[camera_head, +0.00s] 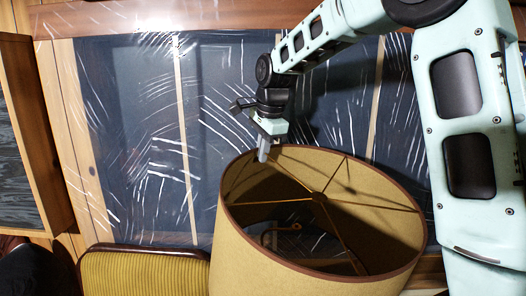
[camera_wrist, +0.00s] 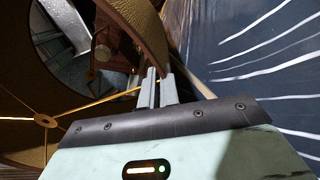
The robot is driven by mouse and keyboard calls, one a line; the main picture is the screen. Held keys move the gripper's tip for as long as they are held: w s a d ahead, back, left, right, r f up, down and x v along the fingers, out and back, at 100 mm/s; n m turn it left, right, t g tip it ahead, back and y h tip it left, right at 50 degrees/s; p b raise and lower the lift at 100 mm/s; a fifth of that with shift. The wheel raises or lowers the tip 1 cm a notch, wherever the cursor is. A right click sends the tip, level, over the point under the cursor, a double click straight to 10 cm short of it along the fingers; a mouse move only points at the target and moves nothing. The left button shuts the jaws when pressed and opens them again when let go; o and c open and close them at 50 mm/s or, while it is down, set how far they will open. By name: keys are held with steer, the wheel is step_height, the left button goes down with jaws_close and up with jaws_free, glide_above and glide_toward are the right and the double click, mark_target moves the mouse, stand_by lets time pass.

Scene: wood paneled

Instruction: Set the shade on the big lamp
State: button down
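The shade (camera_head: 270,258) is a large tan drum with brown trim and thin brass spokes meeting at a hub. It fills the lower middle of the head view, with its open top facing up toward the camera. My gripper (camera_head: 264,152) is at the shade's far left rim. In the wrist view, my gripper's two fingers (camera_wrist: 159,88) are close together, with the shade's wall (camera_wrist: 150,35) running down between them. The gripper appears shut on the rim. I cannot make out the big lamp itself; a grey curved part and a small orange part show dimly through the shade.
A yellow ribbed cushioned seat (camera_head: 140,272) with dark trim is left of the shade. Dark panels (camera_head: 130,130) with white streaks and wooden strips lie behind. A wooden-framed piece (camera_head: 30,130) stands at the far left.

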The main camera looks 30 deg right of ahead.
mark_target(258, 179)
steer(key=shift+f+b, duration=2.5)
steer(key=shift+f, duration=1.3)
steer(key=shift+w, duration=0.2)
steer(key=shift+w+f+g+p, duration=0.3)
steer(key=shift+w+f+p, duration=0.35)
steer(key=shift+p, duration=0.1)
steer(key=shift+w+a+f, duration=0.1)
steer(key=shift+w, duration=0.15)
steer(key=shift+w+f+g+p, duration=0.3)
steer(key=shift+w+f+p, duration=0.25)
steer(key=shift+p, duration=0.2)
steer(key=shift+w+a+f, duration=0.1)
steer(key=shift+w+f, duration=0.1)
steer(key=shift+w, duration=0.05)
steer(key=shift+w+f+p, duration=0.2)
steer(key=shift+w+p, duration=0.05)
steer(key=shift+p, duration=0.25)
steer(key=shift+w+f+g, duration=0.3)
steer(key=shift+f, duration=0.05)
steer(key=shift+w+f+p, duration=0.2)
steer(key=shift+w+p, duration=0.05)
steer(key=shift+p, duration=0.25)
